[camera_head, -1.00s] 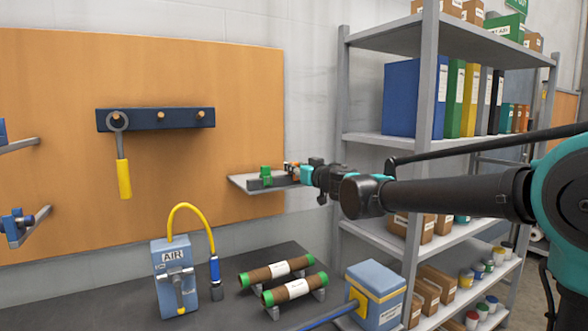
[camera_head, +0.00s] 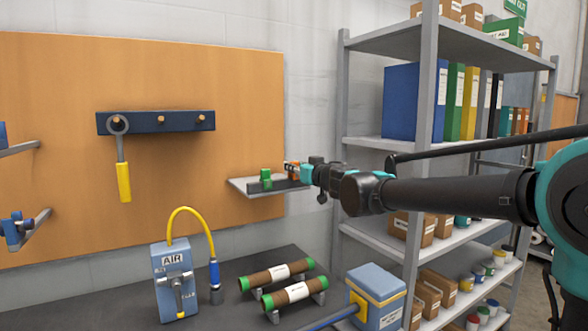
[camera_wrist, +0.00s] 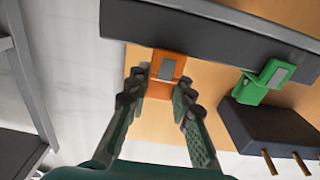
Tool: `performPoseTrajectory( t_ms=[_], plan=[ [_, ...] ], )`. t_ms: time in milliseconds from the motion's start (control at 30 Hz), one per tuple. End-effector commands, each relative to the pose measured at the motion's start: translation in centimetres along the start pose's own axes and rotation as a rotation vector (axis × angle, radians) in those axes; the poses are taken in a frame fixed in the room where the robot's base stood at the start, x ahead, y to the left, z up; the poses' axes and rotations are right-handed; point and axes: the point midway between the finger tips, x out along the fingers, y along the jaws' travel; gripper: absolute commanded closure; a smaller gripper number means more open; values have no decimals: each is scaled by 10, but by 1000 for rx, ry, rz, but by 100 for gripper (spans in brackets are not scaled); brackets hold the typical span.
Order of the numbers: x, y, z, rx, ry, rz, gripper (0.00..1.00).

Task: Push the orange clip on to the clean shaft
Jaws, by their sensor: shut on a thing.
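The orange clip (camera_wrist: 166,70) with a grey face is between my gripper's fingertips (camera_wrist: 163,82) in the wrist view. My gripper is shut on it, and the clip lies against or very near a long dark bar (camera_wrist: 215,32). In the head view the orange clip (camera_head: 291,170) is a small patch just left of my gripper (camera_head: 300,172), at the right end of a small grey wall shelf (camera_head: 238,184). A green clip (camera_wrist: 265,82) sits apart to the right in the wrist view, also at the dark bar. I cannot tell which part is the clean shaft.
A dark peg rail (camera_head: 158,120) with a yellow-handled tool (camera_head: 124,180) hangs on the orange board. A blue AIR box (camera_head: 172,285), two brown rollers (camera_head: 292,292) and a blue container (camera_head: 375,295) stand below. Grey shelving (camera_head: 428,110) stands close behind my arm.

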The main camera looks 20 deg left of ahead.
Motion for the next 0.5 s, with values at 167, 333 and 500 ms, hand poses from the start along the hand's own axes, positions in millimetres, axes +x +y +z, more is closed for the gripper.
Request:
performPoseTrajectory(
  t_ms=[167, 333, 500],
  plan=[
    [0, 0, -2, 0, 0, 0, 100],
    [0, 0, -5, 0, 0, 0, 100],
    [0, 0, -7, 0, 0, 0, 100]
  ],
)
